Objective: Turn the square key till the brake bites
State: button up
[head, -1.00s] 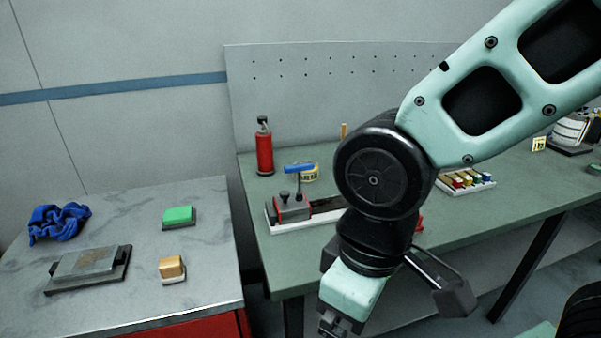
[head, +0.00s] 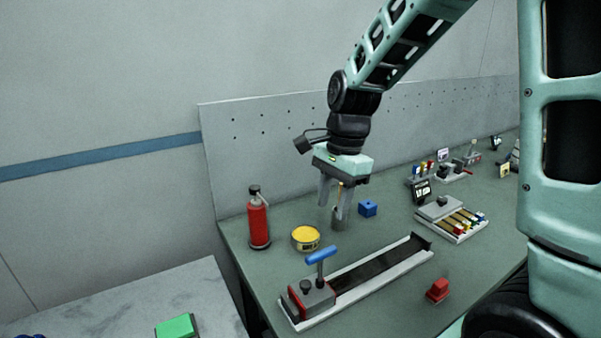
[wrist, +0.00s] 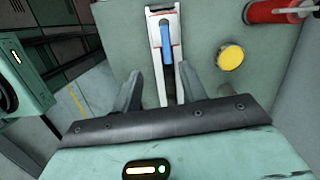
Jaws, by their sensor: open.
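The square key with a blue T-handle (head: 322,255) stands upright in the red-and-grey block (head: 312,298) at the near left end of the long label magazine (head: 385,270). A black knob (head: 305,287) sits beside it. In the wrist view the blue handle (wrist: 166,42) lies ahead of the fingers, over the white-edged magazine (wrist: 173,22). My gripper (head: 331,214) is open and empty, pointing down above the bench. The key is apart from both fingers. The wrist view also shows my open gripper (wrist: 159,74). The key's lower end is hidden in the block.
A yellow tin (head: 305,238) and a red extinguisher-like bottle (head: 258,222) stand left of my gripper. A blue cube (head: 367,208) is to its right. A red block (head: 438,289) lies right of the magazine. A tray of coloured pieces (head: 455,222) stands farther right.

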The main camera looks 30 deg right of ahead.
aim_at(321, 258)
jog(key=shift+m, duration=0.5)
jog(key=f, duration=0.5)
jog(key=a+f+p, duration=0.1)
jog(key=f, duration=0.5)
jog(key=w+f+p, duration=0.1)
jog(key=f, duration=0.4)
jog(key=shift+a+f, duration=0.4)
grip_shut()
jog(key=shift+m+p, duration=0.3)
jog(key=shift+m, duration=1.2)
